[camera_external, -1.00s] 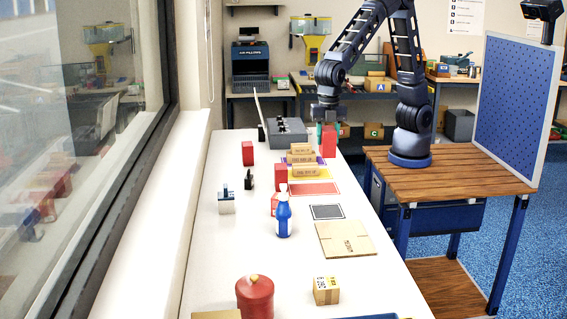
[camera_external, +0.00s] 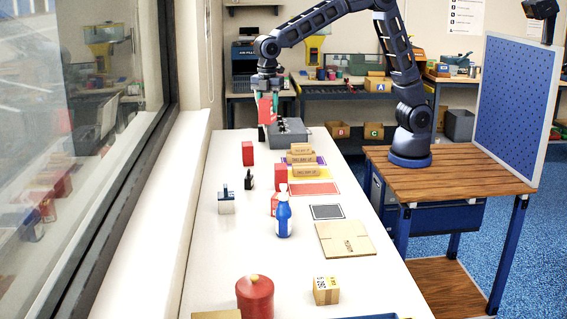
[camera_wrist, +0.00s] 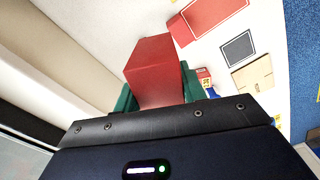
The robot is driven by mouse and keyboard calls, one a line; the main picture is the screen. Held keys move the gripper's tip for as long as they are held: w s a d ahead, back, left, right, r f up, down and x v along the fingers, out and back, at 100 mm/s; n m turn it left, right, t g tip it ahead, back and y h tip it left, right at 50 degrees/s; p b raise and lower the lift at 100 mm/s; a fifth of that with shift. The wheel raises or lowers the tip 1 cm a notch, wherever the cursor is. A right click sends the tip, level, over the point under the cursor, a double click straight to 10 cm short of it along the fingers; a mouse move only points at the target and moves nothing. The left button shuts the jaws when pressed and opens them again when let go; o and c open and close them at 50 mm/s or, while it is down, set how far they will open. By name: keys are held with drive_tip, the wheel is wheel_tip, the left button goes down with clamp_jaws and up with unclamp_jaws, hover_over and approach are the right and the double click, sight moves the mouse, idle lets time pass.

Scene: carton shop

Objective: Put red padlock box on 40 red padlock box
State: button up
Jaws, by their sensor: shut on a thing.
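In the wrist view the held red box (camera_wrist: 155,72) sits between green fingers, over the table. One red box (camera_external: 248,153) stands upright on the table, nearer the window side. Another red box (camera_external: 281,176) stands further forward, left of the cardboard signs. The labels on these boxes are too small to read, so I cannot tell which is which.
A red canister (camera_external: 255,297) stands near the front. The table's left strip is mostly clear.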

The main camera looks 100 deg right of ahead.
drive_tip(key=w+d+r+m, duration=0.2)
drive_tip(key=w+d, duration=0.2)
drive_tip(key=d, duration=0.7)
drive_tip(key=w+d+r+m, duration=0.2)
drive_tip(key=w+d, duration=0.2)
drive_tip(key=d, duration=0.7)
hover_over(247, 144)
drive_tip(key=f, duration=2)
drive_tip(key=shift+s+d, duration=0.1)
drive_tip(key=shift+d, duration=0.15)
drive_tip(key=o, duration=1.1)
drive_tip(key=shift+f, duration=0.1)
